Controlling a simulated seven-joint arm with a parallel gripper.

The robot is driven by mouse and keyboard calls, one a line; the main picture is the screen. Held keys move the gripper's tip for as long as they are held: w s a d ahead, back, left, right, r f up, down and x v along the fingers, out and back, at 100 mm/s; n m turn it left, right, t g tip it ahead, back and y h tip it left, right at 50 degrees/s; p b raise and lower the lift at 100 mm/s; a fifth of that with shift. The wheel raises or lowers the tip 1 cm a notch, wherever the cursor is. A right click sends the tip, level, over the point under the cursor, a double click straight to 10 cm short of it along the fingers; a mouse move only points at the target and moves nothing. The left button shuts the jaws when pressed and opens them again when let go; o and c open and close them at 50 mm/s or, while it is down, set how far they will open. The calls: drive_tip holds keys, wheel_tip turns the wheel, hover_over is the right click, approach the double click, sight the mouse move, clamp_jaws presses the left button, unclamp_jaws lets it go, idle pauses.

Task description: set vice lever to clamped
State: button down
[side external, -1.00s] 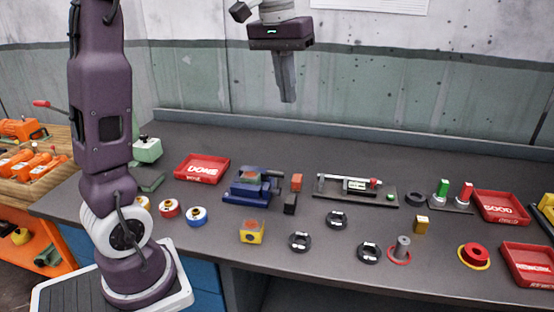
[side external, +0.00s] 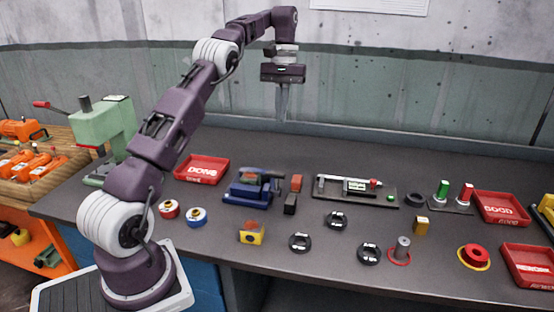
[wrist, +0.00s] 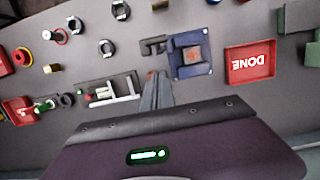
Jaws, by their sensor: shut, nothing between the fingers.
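The blue vice (side external: 247,190) stands on the grey bench, right of the red DONE tray. My gripper (side external: 283,118) is shut and empty. It points down, high above the back of the bench, behind and slightly right of the vice and apart from it. Its closed fingers (wrist: 157,78) show in the wrist view.
The red DONE tray (side external: 202,169) is left. A gauge fixture (side external: 355,191) is farther right. A yellow box (side external: 251,233) and black rings (side external: 300,242) lie in front.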

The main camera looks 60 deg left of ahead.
approach(276, 183)
drive_tip(key=w+a+f, duration=0.1)
drive_tip(key=w+a, duration=0.1)
drive_tip(key=shift+s+d+f, duration=0.95)
drive_tip(key=shift+s+f, duration=0.15)
drive_tip(key=shift+s+d, duration=0.1)
drive_tip(key=shift+s+d+t+y, duration=0.15)
drive_tip(key=shift+d+t+y, duration=0.05)
drive_tip(key=shift+t+y, duration=0.1)
